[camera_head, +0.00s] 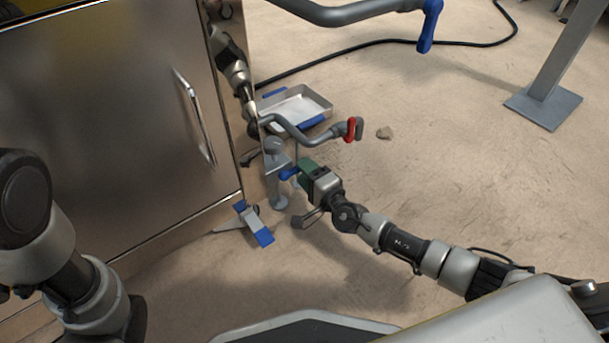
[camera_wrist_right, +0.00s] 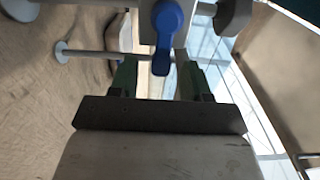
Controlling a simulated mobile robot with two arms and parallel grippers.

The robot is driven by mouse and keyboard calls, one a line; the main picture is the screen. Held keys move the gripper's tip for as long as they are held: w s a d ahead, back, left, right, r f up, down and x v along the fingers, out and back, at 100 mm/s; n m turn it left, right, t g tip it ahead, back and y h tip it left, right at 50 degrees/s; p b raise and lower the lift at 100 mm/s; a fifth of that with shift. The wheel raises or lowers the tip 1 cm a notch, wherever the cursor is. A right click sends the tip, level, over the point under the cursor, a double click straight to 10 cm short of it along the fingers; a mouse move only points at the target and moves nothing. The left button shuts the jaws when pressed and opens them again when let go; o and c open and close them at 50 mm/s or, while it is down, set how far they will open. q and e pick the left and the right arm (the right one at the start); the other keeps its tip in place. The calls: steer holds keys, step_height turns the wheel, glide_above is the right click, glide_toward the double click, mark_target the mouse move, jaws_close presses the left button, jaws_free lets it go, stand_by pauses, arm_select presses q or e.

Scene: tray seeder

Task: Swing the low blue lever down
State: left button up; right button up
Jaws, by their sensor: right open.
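The low blue lever (camera_head: 289,174) sits on a grey valve fitting beside the steel cabinet's lower corner. I cannot tell whether a finger touches the lever. In the head view the gripper partly hides the lever. My left arm shows at the left edge; its gripper is outside the view.
The steel cabinet (camera_head: 110,110) fills the left. A grey pipe with a red lever (camera_head: 350,129) runs just above my right gripper. A metal tray (camera_head: 322,101) lies behind. Another blue lever (camera_head: 430,28) is higher up. A blue-ended piece (camera_head: 264,237) is near the floor. Floor is open to the right.

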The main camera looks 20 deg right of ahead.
steer(key=shift+w+a, duration=0.15)
steer(key=shift+w, duration=0.2)
jaws_close()
steer(key=s+a+f+m, duration=0.1)
steer(key=a+f+m, duration=0.3)
steer(key=m, duration=1.4)
steer(key=shift+s+a+f, duration=0.25)
steer(key=shift+s+f, duration=0.15)
steer(key=shift+f, duration=0.05)
stand_by(0.5)
